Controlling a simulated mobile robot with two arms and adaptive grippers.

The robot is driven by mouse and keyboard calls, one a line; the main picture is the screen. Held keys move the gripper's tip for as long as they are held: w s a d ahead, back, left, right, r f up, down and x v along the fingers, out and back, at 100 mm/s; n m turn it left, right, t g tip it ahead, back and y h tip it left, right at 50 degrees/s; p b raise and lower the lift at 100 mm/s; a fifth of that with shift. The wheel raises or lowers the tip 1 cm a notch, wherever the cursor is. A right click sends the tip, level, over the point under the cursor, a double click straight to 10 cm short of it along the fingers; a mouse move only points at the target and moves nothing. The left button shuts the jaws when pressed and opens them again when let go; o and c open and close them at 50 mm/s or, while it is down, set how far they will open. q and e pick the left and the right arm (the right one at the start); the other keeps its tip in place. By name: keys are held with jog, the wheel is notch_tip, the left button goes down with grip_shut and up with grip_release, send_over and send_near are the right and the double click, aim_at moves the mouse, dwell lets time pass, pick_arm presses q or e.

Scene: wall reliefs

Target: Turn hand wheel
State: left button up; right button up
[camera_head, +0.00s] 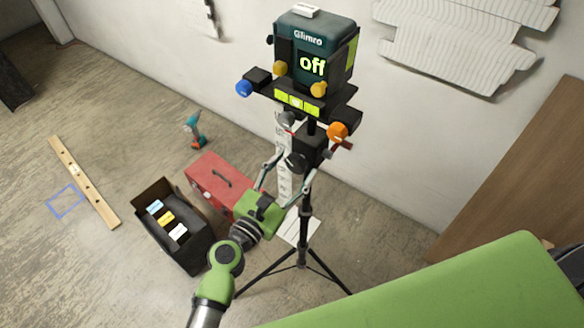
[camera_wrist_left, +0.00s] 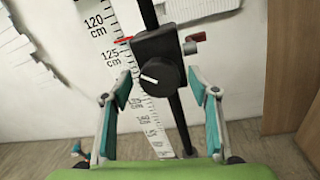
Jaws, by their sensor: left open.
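The hand wheel is a round black knob with a white pointer line. It sits on a black block on the tripod column, and it shows in the left wrist view (camera_wrist_left: 162,77) and the head view (camera_head: 296,161). My left gripper (camera_head: 295,165) is open, with its fingers on either side of the wheel. In the left wrist view, my left gripper (camera_wrist_left: 160,80) shows gaps between both fingers and the wheel. Whether the fingertips reach its depth is hard to tell. My right gripper is not in view.
The tripod (camera_head: 306,205) carries a Glimro device (camera_head: 310,45) reading "off". A red lever (camera_wrist_left: 195,37) is beside the wheel. A measuring strip (camera_wrist_left: 107,45) stands behind. A red case (camera_head: 213,183) and a black box (camera_head: 172,225) are on the floor.

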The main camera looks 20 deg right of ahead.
pick_arm(q)
jog(key=c, duration=1.1)
